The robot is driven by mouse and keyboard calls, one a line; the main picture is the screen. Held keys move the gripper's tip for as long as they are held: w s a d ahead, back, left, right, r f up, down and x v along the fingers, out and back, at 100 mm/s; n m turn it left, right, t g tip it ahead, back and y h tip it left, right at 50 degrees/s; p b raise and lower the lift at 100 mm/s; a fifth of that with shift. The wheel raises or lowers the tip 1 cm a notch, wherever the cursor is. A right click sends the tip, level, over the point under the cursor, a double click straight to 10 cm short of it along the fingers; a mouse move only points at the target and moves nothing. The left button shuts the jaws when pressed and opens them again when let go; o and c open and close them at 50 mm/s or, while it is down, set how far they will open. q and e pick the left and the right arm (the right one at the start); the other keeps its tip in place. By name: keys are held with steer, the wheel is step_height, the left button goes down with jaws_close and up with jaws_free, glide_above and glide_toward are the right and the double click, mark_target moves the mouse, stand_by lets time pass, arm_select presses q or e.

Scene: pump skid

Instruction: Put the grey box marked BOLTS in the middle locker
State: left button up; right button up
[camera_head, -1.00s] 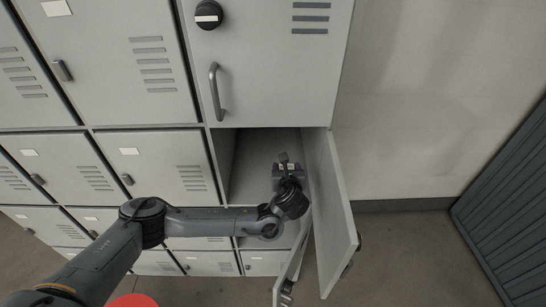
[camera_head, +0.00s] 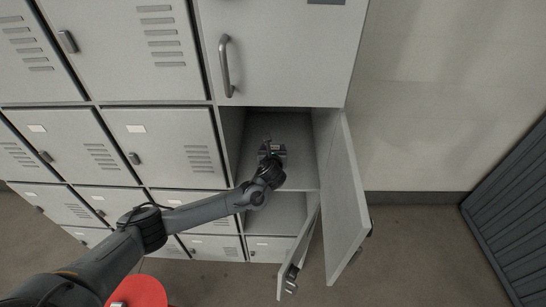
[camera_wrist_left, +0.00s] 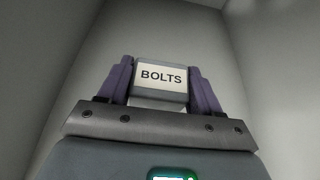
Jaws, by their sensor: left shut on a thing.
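The grey box marked BOLTS (camera_wrist_left: 161,78) is between the two fingers of my left gripper (camera_wrist_left: 162,85) in the left wrist view, its white label facing the camera. In the head view my left gripper (camera_head: 271,152) is inside the open middle locker (camera_head: 300,140), shut on the box, which is mostly hidden by the gripper and wrist. I cannot tell whether the box touches the locker floor. The middle locker's door (camera_head: 347,205) stands open to the right. My right gripper is not in view.
A lower locker (camera_head: 275,212) is also open, its door (camera_head: 299,250) swung outward below. The upper locker door (camera_head: 285,55) is shut. Closed lockers fill the left. A red round thing (camera_head: 138,291) is at the bottom.

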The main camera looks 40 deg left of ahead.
arm_select(q)
step_height(320, 180, down, 3)
steer(key=shift+f+b, duration=0.1)
steer(key=shift+b, duration=0.3)
steer(key=o, duration=1.1)
steer(key=shift+f, duration=0.1)
steer(key=shift+o, duration=0.2)
steer(key=shift+s+d+r, duration=0.2)
steer(key=shift+s+r, duration=0.05)
steer(key=shift+r, duration=0.1)
steer(key=p+v, duration=0.4)
steer(key=v, duration=0.6)
steer(key=shift+s+d+r, duration=0.15)
steer(key=shift+s+d, duration=0.05)
steer(key=shift+d, duration=0.1)
steer(key=shift+s+d, duration=0.15)
steer(key=shift+s, duration=0.15)
